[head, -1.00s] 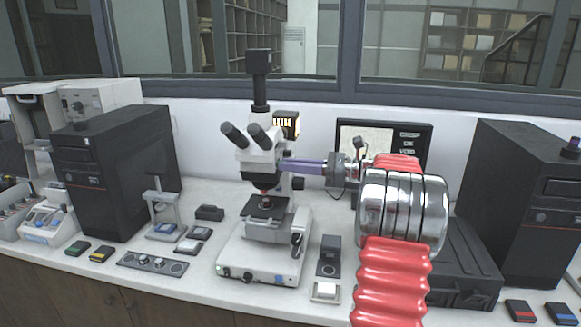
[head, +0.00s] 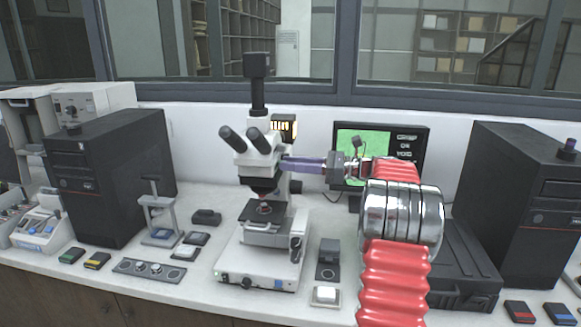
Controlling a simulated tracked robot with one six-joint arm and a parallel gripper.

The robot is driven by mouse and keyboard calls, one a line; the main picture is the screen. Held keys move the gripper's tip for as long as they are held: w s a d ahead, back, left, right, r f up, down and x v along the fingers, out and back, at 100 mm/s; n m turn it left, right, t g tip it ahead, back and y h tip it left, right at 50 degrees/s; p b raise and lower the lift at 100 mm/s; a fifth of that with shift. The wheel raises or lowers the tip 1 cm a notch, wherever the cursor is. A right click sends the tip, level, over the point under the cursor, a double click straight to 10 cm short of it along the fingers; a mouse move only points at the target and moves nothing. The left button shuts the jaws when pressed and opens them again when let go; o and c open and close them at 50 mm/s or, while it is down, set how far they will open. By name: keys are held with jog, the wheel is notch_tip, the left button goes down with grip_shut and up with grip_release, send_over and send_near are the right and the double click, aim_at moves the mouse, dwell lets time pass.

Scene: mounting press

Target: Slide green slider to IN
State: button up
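The microscope (head: 262,215) stands at the middle of the bench, with a dark camera on top. My gripper (head: 287,163) reaches from the right, its purple fingers at the right side of the microscope's head. The fingers lie close together; I cannot tell whether a gap is between them or whether they touch anything. No green slider can be made out at the microscope; the fingertips may cover it. A small black piece with a green top (head: 71,256) lies at the bench's left front. The monitor (head: 380,152) behind my arm shows a green picture.
A yellow-topped piece (head: 96,261) lies beside the green-topped one. Red-topped (head: 521,312) and blue-topped (head: 562,313) pieces lie at far right. Black computer cases stand left (head: 108,185) and right (head: 515,210). A black case (head: 455,265) sits behind my arm.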

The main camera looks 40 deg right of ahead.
jog(key=shift+o, duration=1.1)
jog(key=v, duration=1.3)
jog(key=shift+s+d, duration=0.25)
jog(key=shift+s, duration=0.05)
jog(key=shift+f, duration=0.1)
